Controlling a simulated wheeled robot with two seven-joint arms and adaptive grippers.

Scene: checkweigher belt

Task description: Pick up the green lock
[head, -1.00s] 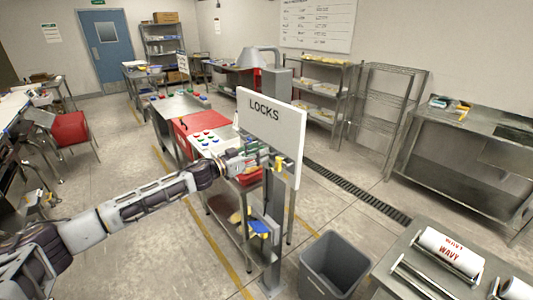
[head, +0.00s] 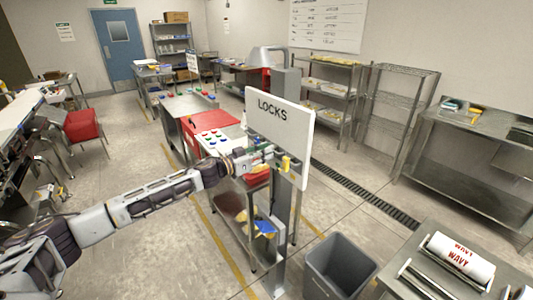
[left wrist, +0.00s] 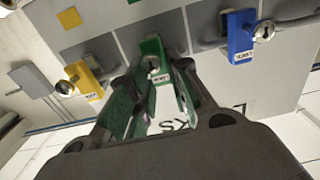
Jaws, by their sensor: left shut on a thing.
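The green lock (left wrist: 152,48) is in the middle of the left wrist view, against a grey panel. My left gripper (left wrist: 157,80) has its fingers on both sides of it and is shut on it. A yellow lock (left wrist: 84,80) hangs to the left of it and a blue lock (left wrist: 240,38) to the right, each with a small white label. In the head view my left gripper (head: 258,163) reaches to the lower part of the white LOCKS board (head: 280,128), beside a yellow lock (head: 287,164). The green lock is hard to make out there. My right gripper is not in view.
The board stands on a post at the end of a steel table. A grey bin (head: 338,268) stands on the floor at right.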

